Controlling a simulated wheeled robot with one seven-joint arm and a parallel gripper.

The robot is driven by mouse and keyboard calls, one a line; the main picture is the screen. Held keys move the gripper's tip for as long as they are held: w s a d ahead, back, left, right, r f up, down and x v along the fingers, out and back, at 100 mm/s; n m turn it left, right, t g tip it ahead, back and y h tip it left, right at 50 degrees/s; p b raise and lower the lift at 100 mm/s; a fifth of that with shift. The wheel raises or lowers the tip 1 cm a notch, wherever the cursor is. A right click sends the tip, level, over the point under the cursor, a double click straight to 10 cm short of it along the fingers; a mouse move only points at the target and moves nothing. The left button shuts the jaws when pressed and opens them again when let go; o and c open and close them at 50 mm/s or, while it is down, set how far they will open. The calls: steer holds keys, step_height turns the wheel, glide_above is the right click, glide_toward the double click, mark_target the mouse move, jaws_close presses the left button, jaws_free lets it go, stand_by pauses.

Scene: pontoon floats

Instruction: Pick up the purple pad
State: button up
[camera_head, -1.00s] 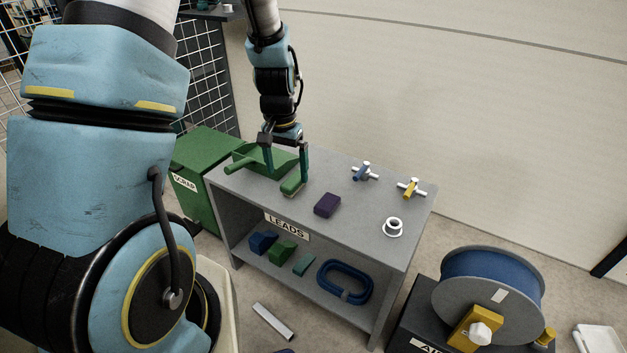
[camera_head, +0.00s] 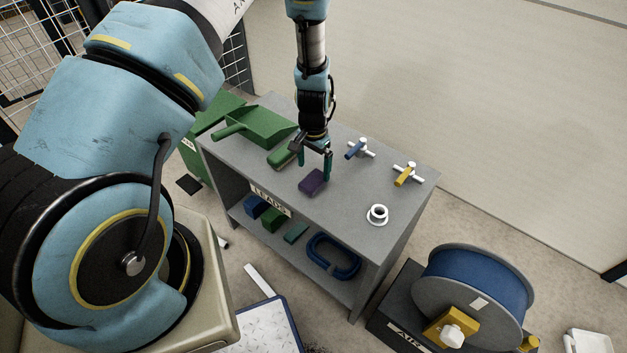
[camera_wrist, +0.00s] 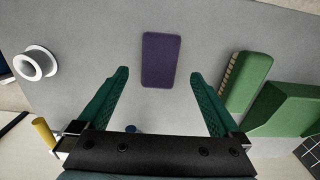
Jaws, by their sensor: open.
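The purple pad (camera_head: 312,181) is a small dark block lying flat on the grey table top near its front edge. In the wrist view the purple pad (camera_wrist: 161,60) lies ahead of the fingertips, roughly centred between them. My gripper (camera_head: 314,172) is open, with its green fingers pointing down close above the pad. In the wrist view my gripper (camera_wrist: 160,75) shows both fingers spread wide with nothing between them. I cannot tell the exact height above the pad.
A green brush (camera_head: 281,157) lies close left of the pad, beside a green dustpan (camera_head: 262,124). Blue-handled (camera_head: 357,149) and yellow-handled (camera_head: 406,175) valves and a white flanged ring (camera_head: 377,214) stand to the right. The shelf below holds blocks and a blue coil (camera_head: 333,257).

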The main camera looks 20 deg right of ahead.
mark_target(314, 179)
steer(key=shift+f+p, duration=1.15)
steer(key=shift+f, duration=1.5)
steer(key=shift+c, duration=0.4)
steer(key=c, duration=1.3)
steer(key=shift+o, duration=0.2)
steer(key=shift+r, duration=0.1)
step_height(314, 179, up, 10)
steer(key=b, duration=0.2)
steer(key=shift+b, duration=0.4)
